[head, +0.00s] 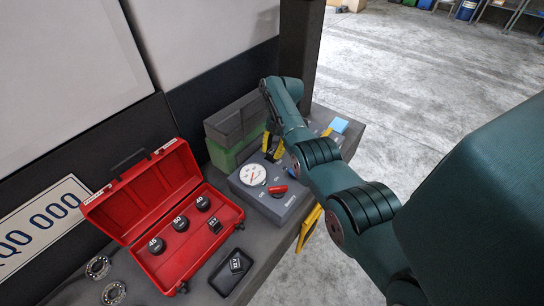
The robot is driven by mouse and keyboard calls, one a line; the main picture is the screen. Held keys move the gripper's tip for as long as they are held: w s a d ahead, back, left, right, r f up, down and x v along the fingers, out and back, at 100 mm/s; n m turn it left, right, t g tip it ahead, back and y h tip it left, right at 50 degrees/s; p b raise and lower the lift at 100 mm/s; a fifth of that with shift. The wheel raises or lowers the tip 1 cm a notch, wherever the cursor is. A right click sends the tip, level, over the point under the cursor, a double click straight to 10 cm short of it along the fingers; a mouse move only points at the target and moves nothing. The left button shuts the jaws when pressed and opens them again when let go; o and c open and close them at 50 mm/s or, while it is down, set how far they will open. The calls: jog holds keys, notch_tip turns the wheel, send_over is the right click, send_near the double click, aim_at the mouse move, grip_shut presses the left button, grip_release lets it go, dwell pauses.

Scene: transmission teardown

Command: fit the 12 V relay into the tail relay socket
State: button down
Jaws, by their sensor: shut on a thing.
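My gripper (273,143), with yellow fingers, is at the far end of the bench, beside the green box and just behind the grey gauge unit. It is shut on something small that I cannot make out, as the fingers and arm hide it. A small black block with white marking (236,265) lies in a black tray (222,287) at the front. Another dark block with a pale label (215,225) is in the red toolbox. The labels are too small to read surely, so I cannot tell which is the 12 V relay. I cannot make out the tail relay socket.
The open red toolbox (182,262) holds several black round pieces with white numbers. The grey unit (270,202) bears a white dial (252,174) and a red handle (278,189). A green box (226,152) stands behind. Bearing rings (113,293) lie at front left.

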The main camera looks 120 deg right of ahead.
jog(key=shift+f, duration=0.1)
jog(key=shift+f, duration=0.15)
jog(key=c, duration=0.9)
grip_release()
jog(key=shift+c, duration=0.2)
jog(key=v, duration=0.8)
jog(key=shift+w, duration=0.15)
